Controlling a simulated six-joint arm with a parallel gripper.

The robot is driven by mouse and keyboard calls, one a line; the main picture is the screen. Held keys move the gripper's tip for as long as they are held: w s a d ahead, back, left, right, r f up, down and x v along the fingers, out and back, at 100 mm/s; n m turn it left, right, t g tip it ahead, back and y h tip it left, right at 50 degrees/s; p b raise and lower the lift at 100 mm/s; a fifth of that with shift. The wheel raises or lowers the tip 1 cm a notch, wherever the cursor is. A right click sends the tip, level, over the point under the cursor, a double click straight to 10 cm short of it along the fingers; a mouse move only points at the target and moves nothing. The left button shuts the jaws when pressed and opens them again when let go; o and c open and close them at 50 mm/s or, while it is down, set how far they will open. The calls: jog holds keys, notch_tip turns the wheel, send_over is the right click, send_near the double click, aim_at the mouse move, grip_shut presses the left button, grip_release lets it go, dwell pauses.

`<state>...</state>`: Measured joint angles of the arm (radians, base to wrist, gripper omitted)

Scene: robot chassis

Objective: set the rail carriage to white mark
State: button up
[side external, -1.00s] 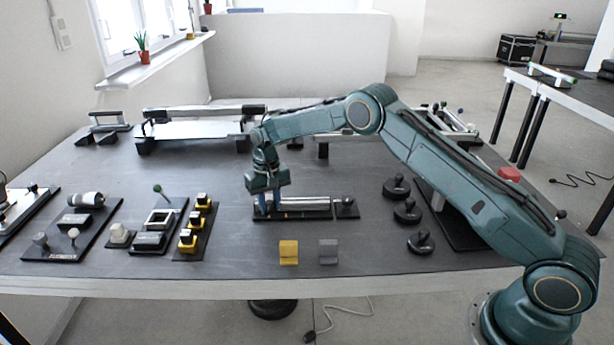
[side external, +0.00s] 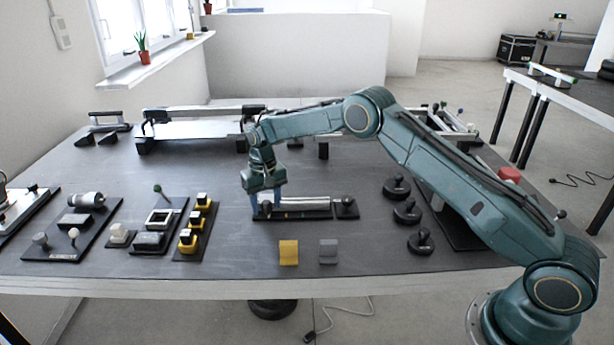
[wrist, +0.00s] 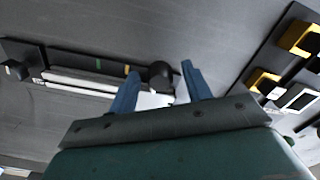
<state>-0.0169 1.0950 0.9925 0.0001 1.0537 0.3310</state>
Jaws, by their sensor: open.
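The rail (side external: 305,204) is a pale bar on a dark base plate near the middle of the table. In the wrist view the rail (wrist: 85,81) runs left from between my fingers. A dark rounded knob (wrist: 162,74) and a whitish block (wrist: 153,100) show between the fingers; I cannot tell which part is the carriage. An orange mark (wrist: 127,69) and a green mark (wrist: 98,63) lie along the base; I cannot make out a white mark. My gripper (wrist: 161,80) is open over the rail's left end in the side view (side external: 268,208). Contact with the knob cannot be told.
A dark block with a knob (side external: 347,202) stands at the rail's right end. Yellow (side external: 288,253) and grey (side external: 328,251) blocks lie in front. Black knobbed pieces (side external: 407,211) stand to the right, and a plate with yellow-and-black pieces (side external: 188,240) to the left.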

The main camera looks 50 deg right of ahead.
notch_tip(320, 180, up, 14)
jog(key=shift+f, duration=0.15)
dwell(0.5)
jog(key=s+r+n+t, duration=0.2)
jog(key=s+r+t, duration=0.1)
jog(key=s+r, duration=1.65)
jog(key=s+f+t, duration=0.1)
jog(key=s+f, duration=0.2)
jog(key=s, duration=0.9)
jog(key=s+d+f+n+t, duration=0.1)
jog(key=s+f, duration=0.2)
jog(key=s, duration=1)
jog(key=shift+n+t, duration=0.3)
